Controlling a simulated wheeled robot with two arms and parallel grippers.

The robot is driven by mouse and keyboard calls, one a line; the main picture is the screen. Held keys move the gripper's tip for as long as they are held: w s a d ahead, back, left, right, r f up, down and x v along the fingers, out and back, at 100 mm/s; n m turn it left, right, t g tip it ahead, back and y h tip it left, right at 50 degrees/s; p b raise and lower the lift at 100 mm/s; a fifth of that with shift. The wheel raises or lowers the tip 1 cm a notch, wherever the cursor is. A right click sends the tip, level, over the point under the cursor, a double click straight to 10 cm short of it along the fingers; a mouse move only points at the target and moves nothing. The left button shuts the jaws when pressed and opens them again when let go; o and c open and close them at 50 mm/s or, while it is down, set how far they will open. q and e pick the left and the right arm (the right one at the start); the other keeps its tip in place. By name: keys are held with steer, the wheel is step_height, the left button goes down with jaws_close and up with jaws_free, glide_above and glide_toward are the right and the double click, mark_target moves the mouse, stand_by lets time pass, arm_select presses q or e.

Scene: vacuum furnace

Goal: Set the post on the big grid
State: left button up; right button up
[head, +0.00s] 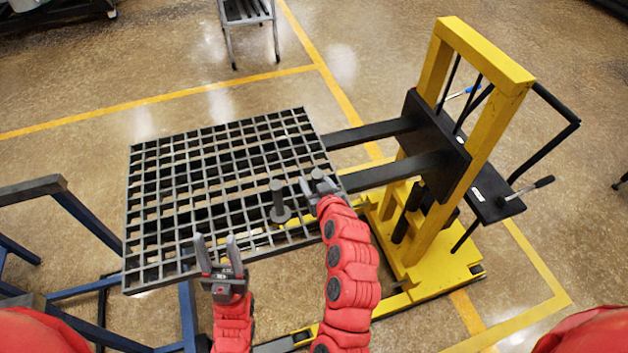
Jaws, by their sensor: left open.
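The big grid (160,282) is a grey metal lattice lying flat on the lift's forks. A grey post (277,199) with a wider round foot appears upright on the grid's front right part. My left gripper (217,246) is open and empty, fingers pointing up, over the grid's front edge and left of the post. My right gripper (318,186) is at the grid's right edge, just right of the post and apart from it. A small grey round thing (318,173) shows at its fingertips; I cannot tell whether it is held.
A yellow lift (425,225) with black forks (372,134) stands at the right. A blue frame (88,218) stands at the left. A grey cart (247,14) stands at the back. Most of the grid's top is clear.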

steer(key=shift+s+d+r, duration=0.1)
steer(key=shift+s+r, duration=0.05)
steer(key=shift+s, duration=0.05)
steer(key=b+v, duration=0.1)
steer(key=v, duration=0.4)
steer(key=shift+b, duration=0.4)
steer(key=p+v, duration=0.6)
steer(key=p, duration=0.2)
steer(key=shift+s, duration=0.25)
steer(key=shift+r, duration=0.1)
